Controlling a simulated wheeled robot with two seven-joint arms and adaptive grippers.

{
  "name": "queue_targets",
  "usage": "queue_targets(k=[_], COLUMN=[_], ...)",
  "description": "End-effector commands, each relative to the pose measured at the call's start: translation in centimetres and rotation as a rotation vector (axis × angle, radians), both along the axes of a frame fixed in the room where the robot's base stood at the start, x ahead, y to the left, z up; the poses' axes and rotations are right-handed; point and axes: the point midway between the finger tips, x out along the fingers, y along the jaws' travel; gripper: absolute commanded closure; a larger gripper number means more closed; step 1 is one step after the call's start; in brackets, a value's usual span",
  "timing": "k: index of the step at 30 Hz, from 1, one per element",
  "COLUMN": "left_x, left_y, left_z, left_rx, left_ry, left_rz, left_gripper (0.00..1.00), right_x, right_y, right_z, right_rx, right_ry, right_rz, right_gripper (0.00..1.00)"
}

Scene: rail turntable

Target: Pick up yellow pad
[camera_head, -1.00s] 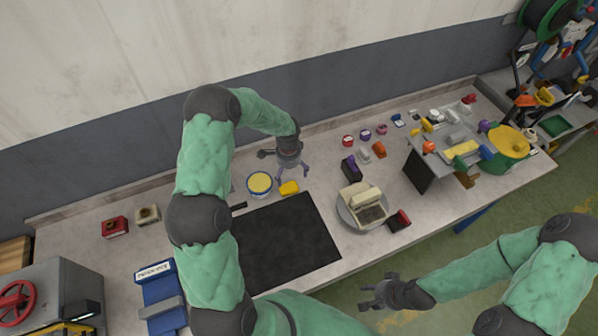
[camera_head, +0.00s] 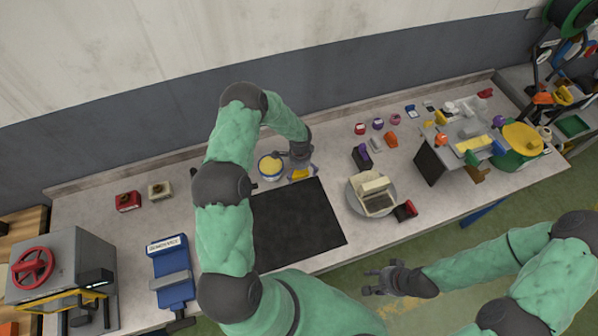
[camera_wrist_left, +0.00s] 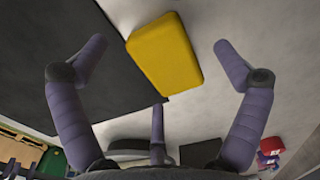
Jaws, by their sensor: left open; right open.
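The yellow pad (camera_wrist_left: 165,54) is a small rounded yellow block. In the left wrist view it lies between the spread fingers of my left gripper (camera_wrist_left: 160,70), next to the edge of the black mat (camera_wrist_left: 60,60). In the head view the pad (camera_head: 299,174) is partly hidden under my left gripper (camera_head: 301,170), which is low over it. My left gripper is open, and no finger clearly touches the pad. My right gripper (camera_head: 376,280) is open and empty, over the floor in front of the table.
A tin with a yellow top (camera_head: 270,165) stands just left of my left gripper. A round grey turntable (camera_head: 358,207) carrying a beige block is to the right. A blue vise (camera_head: 172,280) is at the left. The black mat (camera_head: 295,225) is clear.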

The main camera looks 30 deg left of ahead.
Motion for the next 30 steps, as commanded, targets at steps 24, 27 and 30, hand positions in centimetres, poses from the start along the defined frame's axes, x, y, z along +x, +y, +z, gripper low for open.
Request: queue_targets(k=[24, 27, 30], left_x=[-0.19, -0.23, -0.25], left_y=[-0.06, -0.09, -0.11], left_z=[-0.56, -0.56, -0.41], left_rx=[0.0, -0.001, -0.001], left_ry=[0.004, 0.005, 0.006], left_rz=[-0.001, -0.002, -0.002], left_gripper=[0.65, 0.65, 0.65], right_x=[0.0, 0.0, 0.0], right_y=[0.0, 0.0, 0.0], right_z=[0.03, 0.02, -0.04], right_rx=[0.0, 0.0, 0.0], right_ry=[0.0, 0.0, 0.0], right_rz=[0.0, 0.0, 0.0], right_gripper=[0.54, 0.54, 0.54])
